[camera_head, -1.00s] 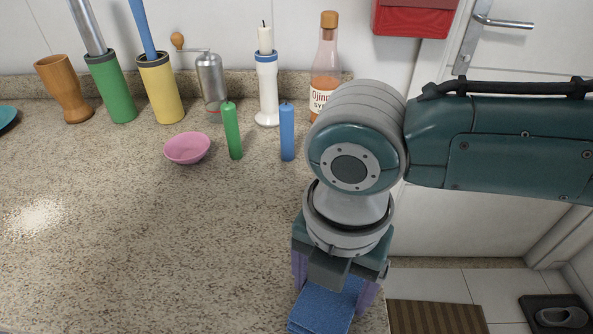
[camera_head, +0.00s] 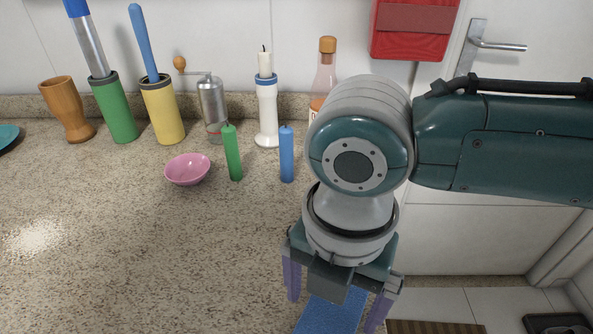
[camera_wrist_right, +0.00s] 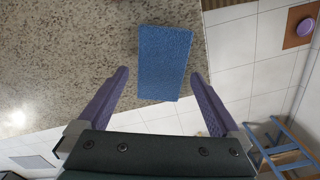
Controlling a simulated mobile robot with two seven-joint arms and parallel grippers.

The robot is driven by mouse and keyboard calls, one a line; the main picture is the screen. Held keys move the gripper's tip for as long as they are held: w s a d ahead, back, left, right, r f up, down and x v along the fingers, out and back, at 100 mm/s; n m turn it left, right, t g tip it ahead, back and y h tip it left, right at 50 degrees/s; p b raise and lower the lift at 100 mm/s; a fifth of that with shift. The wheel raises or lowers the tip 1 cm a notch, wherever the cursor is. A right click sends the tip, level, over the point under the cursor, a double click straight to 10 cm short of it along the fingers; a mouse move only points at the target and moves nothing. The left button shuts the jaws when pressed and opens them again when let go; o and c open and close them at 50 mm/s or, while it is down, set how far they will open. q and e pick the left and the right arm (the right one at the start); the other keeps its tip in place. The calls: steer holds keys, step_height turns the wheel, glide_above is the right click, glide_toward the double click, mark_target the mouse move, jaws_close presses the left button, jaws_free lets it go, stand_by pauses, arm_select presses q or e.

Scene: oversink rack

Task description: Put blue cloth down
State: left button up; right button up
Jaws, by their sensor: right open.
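The blue cloth (camera_head: 333,312) lies flat on the speckled countertop near its right front edge, below my right gripper. In the right wrist view the cloth (camera_wrist_right: 164,62) is a blue rectangle at the counter corner, just ahead of the fingertips. My right gripper (camera_head: 334,304) is open, its purple fingers spread to either side of the cloth. The right wrist view also shows the open gripper (camera_wrist_right: 160,75) with nothing between its fingers. The left gripper is in neither view. The lower end of the cloth is cut off in the head view.
A pink bowl (camera_head: 187,169), green candle (camera_head: 233,153) and blue candle (camera_head: 286,154) stand on the counter (camera_head: 150,240). A grinder (camera_head: 212,105), white candlestick (camera_head: 266,110) and bottle (camera_head: 325,75) stand behind. The counter's middle is clear. A blue stool (camera_wrist_right: 278,145) is on the floor.

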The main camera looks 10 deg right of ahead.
mark_target(330, 314)
step_height(330, 314, up, 10)
steer(key=s+a+f+m+t+y, duration=0.15)
steer(key=s+a+m+y, duration=0.35)
steer(key=m, duration=0.6)
steer(key=s+d+f+m+t+h, duration=0.1)
steer(key=s+d+m+h, duration=0.1)
steer(key=d+m, duration=0.5)
steer(key=s+d+f+m+t+h, duration=0.1)
steer(key=s+d+m+h, duration=0.1)
steer(key=s+d+m, duration=0.3)
steer(key=d+m, duration=0.2)
steer(key=m, duration=0.1)
steer(key=shift+d+h+p, duration=0.25)
steer(key=shift+h+p, duration=0.1)
steer(key=shift+h, duration=0.05)
steer(key=shift+s+r, duration=0.1)
